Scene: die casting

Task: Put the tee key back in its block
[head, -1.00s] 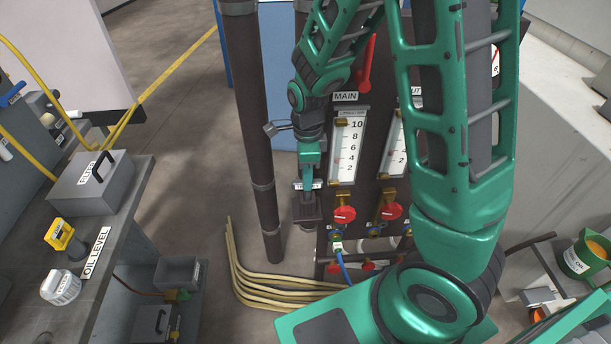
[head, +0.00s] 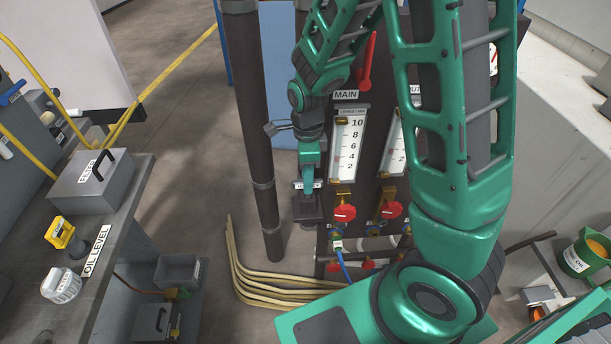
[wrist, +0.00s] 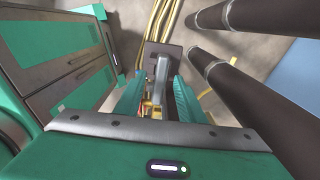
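My gripper (head: 308,183) points down over a dark block (head: 307,209) on a small ledge left of the gauge panel. The block's dark top also shows in the wrist view (wrist: 151,50). In the wrist view a grey metal piece (wrist: 160,75), which looks like the tee key, stands over the block between my two teal fingers (wrist: 160,92). The fingers look apart, with gaps beside the grey piece. How far the key sits in the block is hidden. A small label by the block is partly covered by my gripper.
The panel right of the gripper carries flow gauges (head: 347,145) and red valve handles (head: 344,212). A dark vertical pipe (head: 258,150) stands close on the left, with a padlock (head: 277,127) near my wrist. A grey bench (head: 120,215) is farther left.

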